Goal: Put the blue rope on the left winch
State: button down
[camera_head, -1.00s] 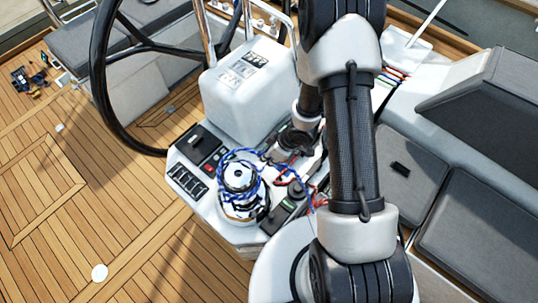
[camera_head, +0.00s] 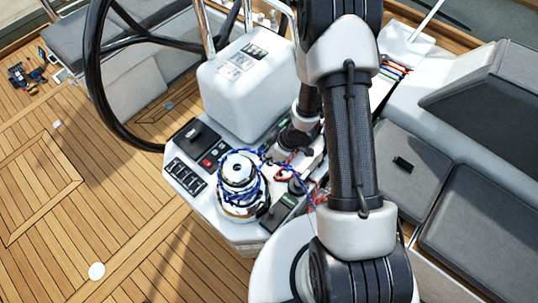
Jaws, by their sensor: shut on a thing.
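The left winch (camera_head: 238,168) is a silver and white drum on the white console. The blue rope (camera_head: 251,189) lies in coils around its drum, close against its side. From the winch, the rope runs up and right toward my gripper (camera_head: 279,151). My gripper is small in the view and partly hidden by my own arm, just right of and behind the winch. It is shut on the blue rope; the exact grip point is hard to make out.
A black steering wheel (camera_head: 93,92) stands at left, beside a white instrument pod (camera_head: 243,92). Switch panels (camera_head: 186,172) sit left of the winch. Red line (camera_head: 318,190) lies to its right. Grey cushions (camera_head: 480,225) are at right. The teak deck at left is mostly clear.

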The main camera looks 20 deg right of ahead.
jog(key=shift+f+b, duration=1.85)
jog(key=shift+f, duration=0.85)
